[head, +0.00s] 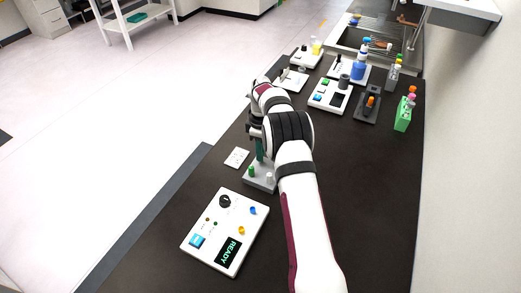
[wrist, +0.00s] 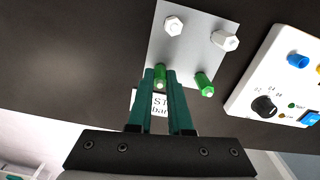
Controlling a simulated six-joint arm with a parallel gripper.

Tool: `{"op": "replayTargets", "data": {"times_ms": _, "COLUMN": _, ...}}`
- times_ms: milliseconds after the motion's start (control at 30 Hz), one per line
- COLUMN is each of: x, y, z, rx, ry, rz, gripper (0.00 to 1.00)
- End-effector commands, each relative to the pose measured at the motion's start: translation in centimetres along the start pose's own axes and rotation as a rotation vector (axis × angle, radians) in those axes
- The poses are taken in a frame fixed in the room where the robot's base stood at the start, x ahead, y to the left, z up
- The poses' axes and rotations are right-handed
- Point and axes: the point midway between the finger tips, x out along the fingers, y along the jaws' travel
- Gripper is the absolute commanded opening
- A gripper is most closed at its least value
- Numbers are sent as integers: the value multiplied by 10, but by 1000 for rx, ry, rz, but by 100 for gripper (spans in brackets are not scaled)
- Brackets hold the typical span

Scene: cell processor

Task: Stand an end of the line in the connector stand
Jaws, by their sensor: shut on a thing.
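The connector stand is a grey plate (head: 256,184) on the dark bench, left of my arm; it also shows in the wrist view (wrist: 188,48). Two white hexagonal connector ends (wrist: 173,25) (wrist: 225,40) stand on its far part. A green connector end (wrist: 204,84) stands at its near right corner. My gripper (wrist: 160,75) has teal fingers, shut on a second green connector end (wrist: 159,84) at the plate's near left corner. I cannot tell whether this end is seated in the plate. In the head view my arm hides part of the stand, and no tubing shows clearly.
A white control box (head: 215,246) with a knob and a READY display stands close to the stand. A small white printed card (head: 236,158) lies beside the stand. Several devices and bottles, including a green rack (head: 403,116), stand toward the sink (head: 362,42).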

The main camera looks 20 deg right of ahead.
Motion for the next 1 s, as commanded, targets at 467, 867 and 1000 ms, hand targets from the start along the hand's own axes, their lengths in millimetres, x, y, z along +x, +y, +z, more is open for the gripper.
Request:
{"op": "replayTargets", "data": {"times_ms": 467, "x": 3, "y": 0, "z": 0, "rx": 0, "ry": 0, "rz": 0, "gripper": 28}}
{"op": "replayTargets", "data": {"times_ms": 867, "x": 3, "y": 0, "z": 0, "rx": 0, "ry": 0, "rz": 0, "gripper": 53}}
{"op": "replayTargets", "data": {"times_ms": 1000, "x": -12, "y": 1, "z": 0, "rx": 1, "ry": 2, "rz": 3, "gripper": 53}}
